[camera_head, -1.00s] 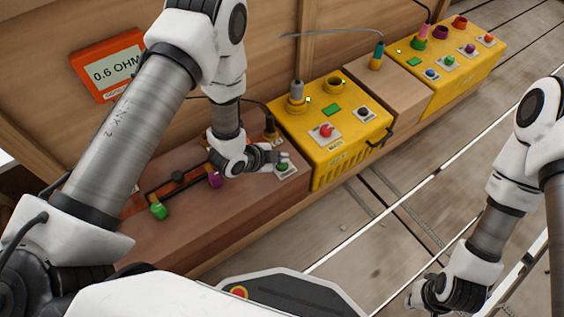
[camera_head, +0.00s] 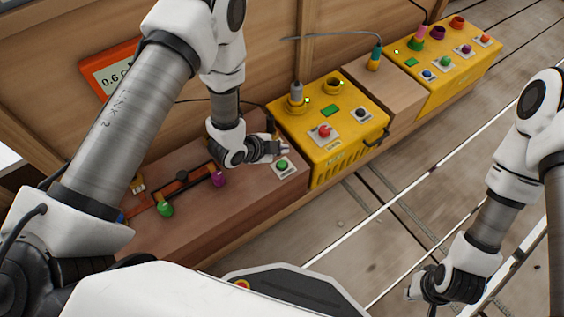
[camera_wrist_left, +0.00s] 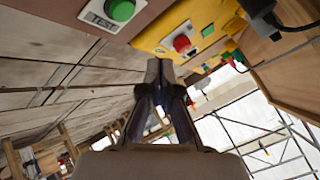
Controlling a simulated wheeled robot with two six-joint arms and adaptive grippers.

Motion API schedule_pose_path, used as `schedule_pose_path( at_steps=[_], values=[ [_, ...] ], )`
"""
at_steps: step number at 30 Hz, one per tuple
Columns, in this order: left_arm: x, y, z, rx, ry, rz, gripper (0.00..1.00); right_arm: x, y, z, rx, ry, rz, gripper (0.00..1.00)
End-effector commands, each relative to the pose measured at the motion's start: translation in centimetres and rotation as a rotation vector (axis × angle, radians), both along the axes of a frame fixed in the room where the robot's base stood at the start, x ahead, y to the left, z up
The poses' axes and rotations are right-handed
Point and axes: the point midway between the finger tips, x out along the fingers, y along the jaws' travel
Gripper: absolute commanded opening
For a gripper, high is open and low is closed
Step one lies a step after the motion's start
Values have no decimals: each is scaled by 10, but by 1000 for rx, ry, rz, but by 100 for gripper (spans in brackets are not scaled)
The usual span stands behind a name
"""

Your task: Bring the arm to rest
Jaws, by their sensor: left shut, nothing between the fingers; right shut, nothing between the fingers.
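My left arm comes in from the left in the head view. My left gripper (camera_head: 279,149) is shut and empty, held above the brown bench near the green button (camera_head: 282,165) on its white plate. In the left wrist view the shut fingers (camera_wrist_left: 158,68) show in the middle, and the green button (camera_wrist_left: 121,10), on a plate marked TEST, is at the top left. My right gripper (camera_head: 415,290) hangs low at the lower right of the head view, shut and apart from everything on the bench.
A yellow box (camera_head: 338,150) with a red button (camera_head: 324,130) stands right of the left gripper. A second yellow box (camera_head: 450,60) is further back. An orange meter (camera_head: 101,74) is partly hidden behind my left arm. Green (camera_head: 166,209) and purple (camera_head: 218,180) knobs stand on the bench. The floor in front is clear.

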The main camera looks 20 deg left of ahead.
Motion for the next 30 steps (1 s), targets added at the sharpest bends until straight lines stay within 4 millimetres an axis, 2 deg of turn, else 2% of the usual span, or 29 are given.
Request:
schedule_pose_path(
  at_steps=[11, 14, 17, 20, 22, 24, 27, 30],
  values=[
    [0, 0, 0, 0, 0, 0, 0, 0, 0, 0, 0, 0, 0, 0],
    [-7, 2, -8, -2, 20, 7, 0, 0, 0, 0, 0, 0, 0, 0],
    [-42, 16, -27, 3, 117, 64, 0, 0, 0, 0, 0, 0, 0, 0],
    [-101, 40, -48, -6, 316, 252, 0, 0, 0, 0, 0, 0, 0, 0],
    [-145, 56, -57, -22, 471, 439, 0, 0, 0, 0, 0, 0, 0, 0],
    [-185, 70, -59, -36, 610, 637, 0, 0, 0, 0, 0, 0, 0, 0],
    [-237, 87, -55, -52, 771, 946, 0, 0, 0, 0, 0, 0, 0, 0],
    [-266, 96, -50, -85, 857, 1238, 0, 0, 0, 0, 0, 0, 0, 0]
  ],
)
